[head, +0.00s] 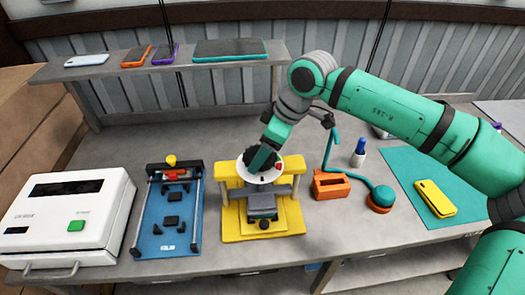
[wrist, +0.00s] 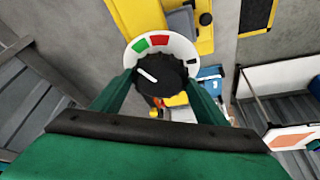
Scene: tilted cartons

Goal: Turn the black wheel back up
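The black wheel (wrist: 160,73) is a ribbed knob with a white pointer line, on a round white dial (wrist: 185,50) with a green patch, a red patch and a black mark. The pointer line aims up-left in the wrist view, left of the green patch. The dial tops the yellow press (head: 233,200); in the head view its white rim (head: 245,176) shows and the wheel is mostly hidden. My gripper (head: 262,160) points down over it. In the wrist view my gripper's fingers (wrist: 161,82) lie against opposite sides of the wheel, seemingly closed on it.
A blue tray (head: 155,220) and a white machine (head: 60,240) stand left of the press. An orange block (head: 330,186), a teal lamp-like stand (head: 380,197) and a yellow phone (head: 435,198) on a teal mat (head: 405,165) are to the right. A shelf (head: 110,70) holds several phones behind.

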